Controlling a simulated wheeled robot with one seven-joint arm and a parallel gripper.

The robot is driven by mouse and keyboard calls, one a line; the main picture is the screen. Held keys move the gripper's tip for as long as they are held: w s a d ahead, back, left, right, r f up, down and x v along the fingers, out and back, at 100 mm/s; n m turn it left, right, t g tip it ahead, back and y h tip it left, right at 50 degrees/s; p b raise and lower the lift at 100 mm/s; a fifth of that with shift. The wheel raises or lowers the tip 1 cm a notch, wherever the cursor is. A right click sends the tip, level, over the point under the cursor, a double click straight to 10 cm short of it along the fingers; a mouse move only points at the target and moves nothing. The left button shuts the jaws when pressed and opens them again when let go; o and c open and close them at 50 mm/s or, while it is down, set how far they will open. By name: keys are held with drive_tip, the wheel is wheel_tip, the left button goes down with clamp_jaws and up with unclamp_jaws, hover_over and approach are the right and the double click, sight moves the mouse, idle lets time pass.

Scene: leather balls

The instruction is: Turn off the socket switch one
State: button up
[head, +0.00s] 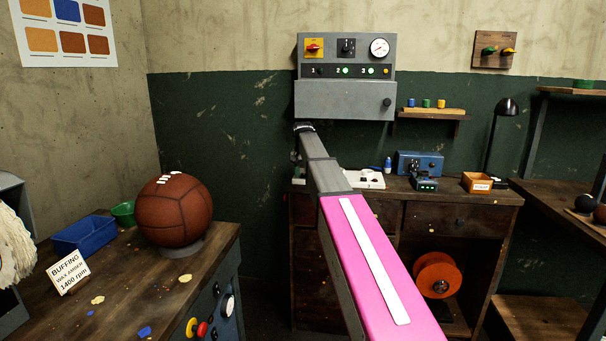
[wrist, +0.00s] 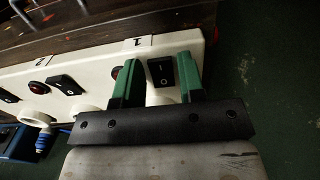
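In the wrist view a white socket strip (wrist: 95,72) runs across the picture below a wooden edge. Switch one (wrist: 160,69) is a black rocker with white marks near the strip's right end, close to the printed 1. My gripper (wrist: 158,82) is open, with green fingers apart on the left and right of this switch. Contact between fingertips and switch cannot be told. A dark red lamp (wrist: 116,73) lies just left of the left finger. White round parts under the fingers are partly hidden. In the head view my pink and grey arm hides the gripper.
A second black rocker (wrist: 67,80) and another red lamp (wrist: 39,88) lie further left on the strip. A blue plug (wrist: 45,140) hangs at lower left. A grey control cabinet (head: 345,100) hangs above the back bench (head: 470,197). A brown ball (head: 175,210) sits on the left bench.

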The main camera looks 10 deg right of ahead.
drive_tip(key=c, duration=0.7)
drive_tip(key=shift+o, duration=0.3)
drive_tip(key=shift+w+d+r+g, duration=0.1)
drive_tip(key=shift+w+g, duration=0.25)
drive_tip(key=shift+g, duration=0.25)
drive_tip(key=shift+g+y, duration=0.4)
drive_tip(key=shift+g, duration=0.4)
drive_tip(key=o, duration=0.6)
drive_tip(key=shift+o, duration=0.2)
drive_tip(key=shift+s, duration=0.1)
